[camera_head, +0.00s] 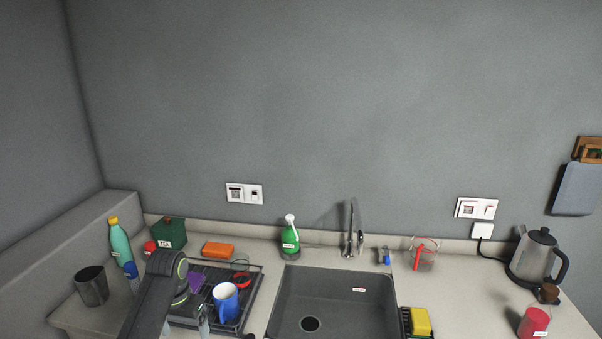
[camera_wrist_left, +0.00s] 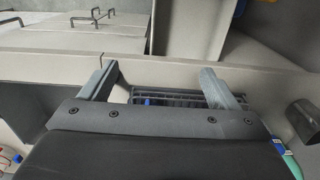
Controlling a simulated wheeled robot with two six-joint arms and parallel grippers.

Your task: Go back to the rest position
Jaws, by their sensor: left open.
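My left arm (camera_head: 155,295) comes in from the lower left of the head view, in front of the dish rack. In the left wrist view my left gripper (camera_wrist_left: 159,70) has its two fingers wide apart, with nothing between the tips. Part of the dark dish rack (camera_wrist_left: 185,100) shows beyond the fingers. In the head view the hand is low beside the rack, partly cut off at the bottom edge. My right gripper is in neither view.
The dish rack (camera_head: 246,306) holds a blue mug (camera_head: 225,303). A grey metal cup (camera_head: 91,286) and a teal bottle (camera_head: 121,243) stand left of my arm. The sink (camera_head: 345,291) is empty. A kettle (camera_head: 533,258) stands at the right.

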